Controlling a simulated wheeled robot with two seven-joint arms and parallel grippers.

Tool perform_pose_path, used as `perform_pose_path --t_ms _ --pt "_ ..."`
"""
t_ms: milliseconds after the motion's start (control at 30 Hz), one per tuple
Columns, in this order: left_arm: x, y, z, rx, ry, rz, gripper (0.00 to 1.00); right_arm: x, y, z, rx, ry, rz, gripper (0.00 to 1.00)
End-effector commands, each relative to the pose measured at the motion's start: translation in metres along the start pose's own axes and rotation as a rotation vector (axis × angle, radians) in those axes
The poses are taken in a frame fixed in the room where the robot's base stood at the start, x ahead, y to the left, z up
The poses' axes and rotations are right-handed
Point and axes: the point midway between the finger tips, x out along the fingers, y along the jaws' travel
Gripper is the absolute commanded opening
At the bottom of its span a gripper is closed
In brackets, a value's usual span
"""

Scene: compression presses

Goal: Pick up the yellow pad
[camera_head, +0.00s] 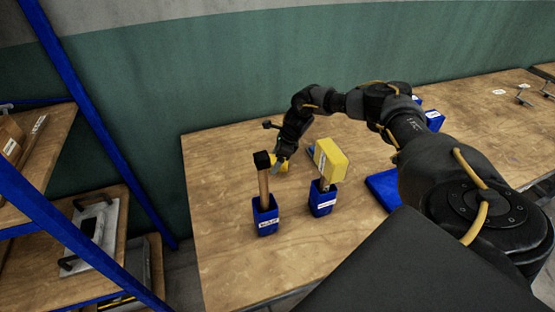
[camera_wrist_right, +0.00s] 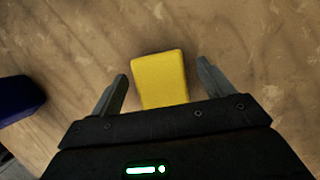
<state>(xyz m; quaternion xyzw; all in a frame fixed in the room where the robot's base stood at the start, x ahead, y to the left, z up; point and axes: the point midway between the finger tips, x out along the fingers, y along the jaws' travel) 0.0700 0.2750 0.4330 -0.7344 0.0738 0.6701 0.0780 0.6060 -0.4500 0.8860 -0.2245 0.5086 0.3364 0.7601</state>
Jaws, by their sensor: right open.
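The yellow pad (camera_wrist_right: 160,80) lies on the wooden table, between the two fingers of my right gripper (camera_wrist_right: 163,70) in the right wrist view. There is a gap between the pad and each finger. The gripper is open and empty. In the head view the right gripper (camera_head: 280,160) points down at the table, and only a small part of the yellow pad (camera_head: 283,167) shows beside it. My left gripper is not in view.
Two blue holders stand nearer on the table (camera_head: 220,210): one (camera_head: 265,217) with a black-headed wooden-handled tool, one (camera_head: 322,200) with a large yellow-headed tool (camera_head: 331,160). A blue tray (camera_head: 383,188) lies to the right. A blue-framed shelf (camera_head: 95,110) stands at left.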

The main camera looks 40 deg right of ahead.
Motion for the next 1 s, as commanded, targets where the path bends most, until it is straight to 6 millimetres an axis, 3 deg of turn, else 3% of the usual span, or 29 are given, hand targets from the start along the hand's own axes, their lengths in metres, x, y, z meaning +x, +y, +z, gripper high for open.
perform_pose_path --t_ms 333,700,1000 --pt "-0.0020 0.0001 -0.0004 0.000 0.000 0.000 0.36 0.0100 0.0001 -0.0006 0.000 0.000 0.000 0.80" --pt "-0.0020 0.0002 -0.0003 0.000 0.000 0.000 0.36 0.0097 0.0000 -0.0006 0.000 0.000 0.000 0.33" --pt "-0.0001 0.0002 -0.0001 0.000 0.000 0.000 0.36 0.0083 -0.0003 0.0002 0.000 -0.001 -0.001 0.29"
